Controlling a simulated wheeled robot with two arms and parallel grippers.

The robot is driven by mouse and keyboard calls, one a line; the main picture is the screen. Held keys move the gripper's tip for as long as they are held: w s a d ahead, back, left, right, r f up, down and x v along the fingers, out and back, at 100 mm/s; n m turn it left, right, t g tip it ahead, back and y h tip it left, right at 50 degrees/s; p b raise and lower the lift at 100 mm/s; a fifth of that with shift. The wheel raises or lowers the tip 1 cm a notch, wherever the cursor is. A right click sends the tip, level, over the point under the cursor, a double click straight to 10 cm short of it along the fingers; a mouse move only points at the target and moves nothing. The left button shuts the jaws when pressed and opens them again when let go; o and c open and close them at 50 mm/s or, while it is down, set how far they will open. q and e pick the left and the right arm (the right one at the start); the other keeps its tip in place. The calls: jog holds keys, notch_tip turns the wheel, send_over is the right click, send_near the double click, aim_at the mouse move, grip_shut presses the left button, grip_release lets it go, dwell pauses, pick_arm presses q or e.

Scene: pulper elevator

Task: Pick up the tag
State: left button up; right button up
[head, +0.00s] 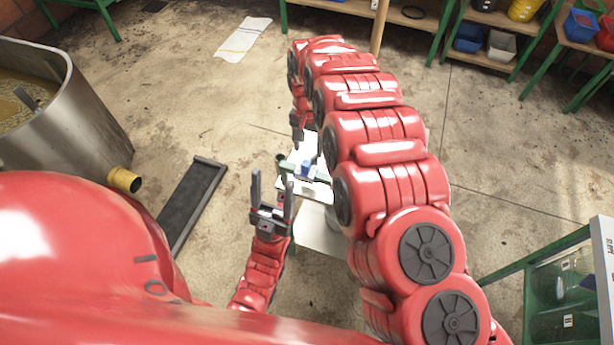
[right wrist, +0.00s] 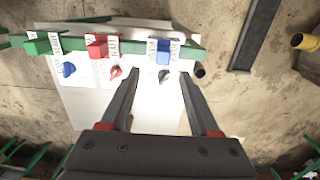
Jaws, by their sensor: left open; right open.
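A white panel (right wrist: 85,105) with a green rail lies under my right gripper. Small white printed tags (right wrist: 147,50) show along the rail beside a green, a red (right wrist: 97,47) and a blue block (right wrist: 163,52). I cannot tell which one is the task's tag. In the head view the panel (head: 318,188) is partly hidden by my right arm. My left gripper (head: 272,183) is open and empty, pointing up, left of the panel.
A steel tank (head: 75,110) with a yellow outlet (head: 125,180) stands at left, with a dark tray (head: 190,205) on the floor beside it. A cloth (head: 243,38) lies behind. Green-framed shelves stand at the back right, and a green cabinet (head: 560,300) at lower right.

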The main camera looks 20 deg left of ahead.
aim_at(306, 162)
jog(key=shift+a+f+p, duration=0.1)
jog(key=shift+f+p, duration=0.3)
jog(key=shift+f, duration=0.85)
jog(key=shift+f+p, duration=0.5)
jog(key=shift+p, duration=0.15)
jog(key=shift+a+f+p, duration=0.1)
jog(key=shift+f+p, duration=0.4)
jog(key=shift+f, duration=1.65)
grip_shut()
